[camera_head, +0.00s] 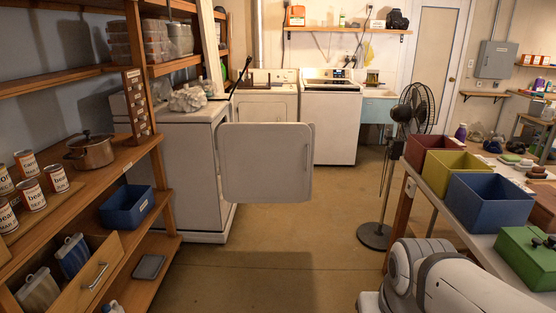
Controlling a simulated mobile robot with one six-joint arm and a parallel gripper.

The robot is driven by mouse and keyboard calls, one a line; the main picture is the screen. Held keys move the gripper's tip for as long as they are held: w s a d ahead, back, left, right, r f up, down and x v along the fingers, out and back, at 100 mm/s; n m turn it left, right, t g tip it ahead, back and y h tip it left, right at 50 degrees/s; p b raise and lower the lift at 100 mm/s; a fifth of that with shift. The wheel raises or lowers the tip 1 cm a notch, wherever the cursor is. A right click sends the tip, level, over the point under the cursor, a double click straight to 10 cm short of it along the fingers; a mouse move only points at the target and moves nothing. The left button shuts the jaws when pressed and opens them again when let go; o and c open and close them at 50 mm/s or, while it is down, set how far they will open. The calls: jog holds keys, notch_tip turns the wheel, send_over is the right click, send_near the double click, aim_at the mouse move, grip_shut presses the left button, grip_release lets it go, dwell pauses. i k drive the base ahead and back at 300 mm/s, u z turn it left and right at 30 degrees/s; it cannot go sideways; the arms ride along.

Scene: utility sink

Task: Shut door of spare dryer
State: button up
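A white dryer (185,167) stands on the left, past the wooden shelf unit, with crumpled pale cloth on its top. I take it to be the spare dryer. Its door (267,162) is open, a flat pale panel swung out from the front into the aisle. The inside of the dryer is hidden from this side. My gripper is not in view; only a white and grey part of my arm shows at the bottom right, well apart from the door.
A pedestal fan (375,235) stands right of the door. A table with a red bin (430,160), a yellow bin and a blue bin (485,200) lines the right. Wooden shelves (130,180) with cans and a pot line the left. The floor between is clear.

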aim_at(259, 162)
jog(key=i, duration=1.4)
jog(key=u, duration=0.35)
jog(key=i, duration=1.25)
jog(key=z, duration=0.4)
jog(key=i, duration=0.8)
jog(key=z, duration=0.45)
